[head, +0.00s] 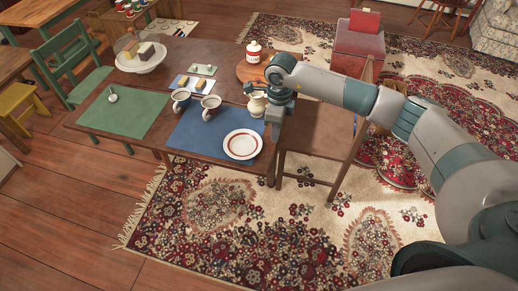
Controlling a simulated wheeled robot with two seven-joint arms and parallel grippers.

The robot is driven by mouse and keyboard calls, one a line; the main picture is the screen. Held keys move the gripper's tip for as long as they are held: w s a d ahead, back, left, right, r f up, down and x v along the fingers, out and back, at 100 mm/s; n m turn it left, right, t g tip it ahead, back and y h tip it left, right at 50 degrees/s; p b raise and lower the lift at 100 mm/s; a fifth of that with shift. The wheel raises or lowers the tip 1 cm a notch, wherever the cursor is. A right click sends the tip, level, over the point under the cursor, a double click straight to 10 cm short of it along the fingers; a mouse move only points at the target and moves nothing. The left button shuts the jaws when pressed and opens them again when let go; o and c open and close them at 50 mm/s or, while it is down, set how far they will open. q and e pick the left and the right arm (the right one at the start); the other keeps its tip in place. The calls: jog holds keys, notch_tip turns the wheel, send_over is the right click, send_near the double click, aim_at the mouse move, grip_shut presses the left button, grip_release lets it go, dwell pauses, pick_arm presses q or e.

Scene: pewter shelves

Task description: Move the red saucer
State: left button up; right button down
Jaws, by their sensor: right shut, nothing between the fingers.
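The red saucer (242,144) is a white dish with a red ring. It lies flat near the right front corner of the table, partly on the blue mat (197,133). My right gripper (273,122) is at the table's right edge, up and to the right of the saucer in the picture. It looks apart from the saucer and is shut, holding nothing. A small cream jug (257,103) shows just left of it; I cannot tell whether they touch. My left gripper is not in view.
Two mugs (211,107) (181,99) stand behind the saucer. A green mat (124,112) lies to the left and a cake stand (140,62) stands farther back. A red-and-white canister (253,52) is at the back right. A wooden chair (320,127) adjoins the table's right side.

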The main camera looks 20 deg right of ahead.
aim_at(264, 155)
jog(key=shift+d, duration=0.3)
jog(key=shift+f, duration=0.1)
jog(key=f+p, duration=0.1)
jog(key=f, duration=0.2)
jog(key=w+a+f+p, duration=0.1)
jog(key=f+p, duration=0.1)
jog(key=f, duration=0.1)
jog(key=a+f+p, duration=0.1)
jog(key=f, duration=0.2)
jog(key=shift+w+a+f+p, duration=0.2)
jog(key=shift+w+f+p, duration=0.05)
jog(key=shift+w+p, duration=0.05)
jog(key=shift+w+a+f, duration=0.1)
jog(key=shift+w+a, duration=0.3)
jog(key=shift+a, duration=0.1)
